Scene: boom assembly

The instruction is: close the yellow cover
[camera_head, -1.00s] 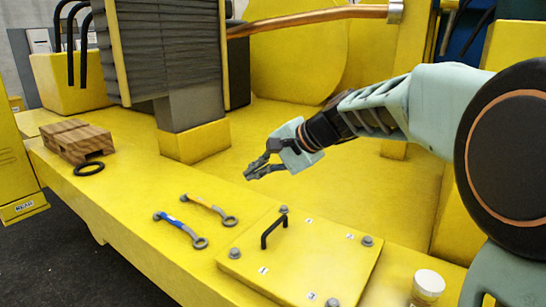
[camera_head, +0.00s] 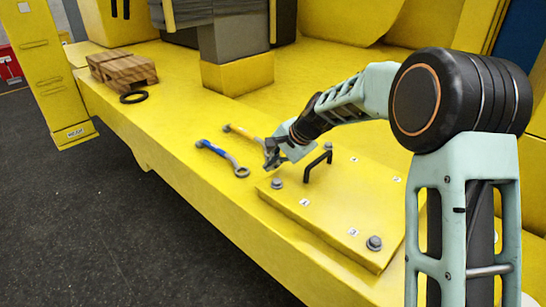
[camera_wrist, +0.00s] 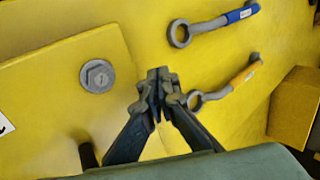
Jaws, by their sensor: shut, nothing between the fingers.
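The yellow cover (camera_head: 335,215) is a square plate lying on the yellow deck, with a black handle (camera_head: 318,165) standing up from it. Grey bolts (camera_head: 374,243) sit near its corners. In the wrist view, part of the cover (camera_wrist: 55,75) and one bolt (camera_wrist: 97,76) show at the left. My gripper (camera_head: 270,158) is beside the cover's left-back edge, between the wrenches and the handle. In the wrist view, my gripper (camera_wrist: 157,82) is shut and empty, its tips apart from the bolt. My arm hides part of the cover's right side.
A blue wrench (camera_head: 222,157) and an orange wrench (camera_head: 243,134) lie on the yellow deck (camera_head: 190,115) left of my gripper. A wooden block (camera_head: 122,70) and a black ring (camera_head: 133,97) lie farther back. The deck's front edge drops to a dark floor.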

